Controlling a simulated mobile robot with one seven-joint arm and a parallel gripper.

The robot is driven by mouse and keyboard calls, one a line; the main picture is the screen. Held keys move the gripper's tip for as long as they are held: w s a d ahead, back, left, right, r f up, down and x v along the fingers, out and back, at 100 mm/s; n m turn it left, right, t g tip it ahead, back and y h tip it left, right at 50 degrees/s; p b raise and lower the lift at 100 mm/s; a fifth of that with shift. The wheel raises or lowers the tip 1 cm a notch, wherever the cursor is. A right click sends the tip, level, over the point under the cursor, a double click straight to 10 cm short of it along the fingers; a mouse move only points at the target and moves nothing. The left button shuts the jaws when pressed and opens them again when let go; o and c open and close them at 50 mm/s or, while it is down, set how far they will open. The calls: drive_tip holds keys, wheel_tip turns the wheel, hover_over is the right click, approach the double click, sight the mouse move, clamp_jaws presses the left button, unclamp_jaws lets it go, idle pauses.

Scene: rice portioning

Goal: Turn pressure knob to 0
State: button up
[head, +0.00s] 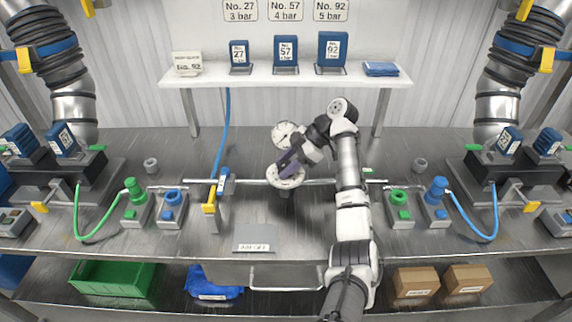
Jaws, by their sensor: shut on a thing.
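The pressure knob sits at the middle of the bench, in the center of a round pale dial plate (291,183). My gripper (287,169) reaches in from the right, and its dark purple fingers are shut on the knob. The fingers hide most of the knob, so its pointer and setting cannot be read. A round white pressure gauge (284,131) stands just behind the dial. Its needle is too small to read.
A shelf (240,80) behind holds blue cartridges (285,50) under pressure signs. A blue-and-yellow valve handle (210,198) stands left of the dial. Green and blue button boxes (400,215) flank the bench. A grey labelled plate (256,237) lies in front.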

drive_tip(key=o, duration=1)
drive_tip(key=shift+c, duration=0.2)
drive_tip(key=b+v, duration=0.2)
drive_tip(key=v, duration=1.1)
drive_tip(key=shift+d+r, duration=0.25)
drive_tip(key=shift+r, duration=0.05)
drive_tip(key=shift+w, duration=0.15)
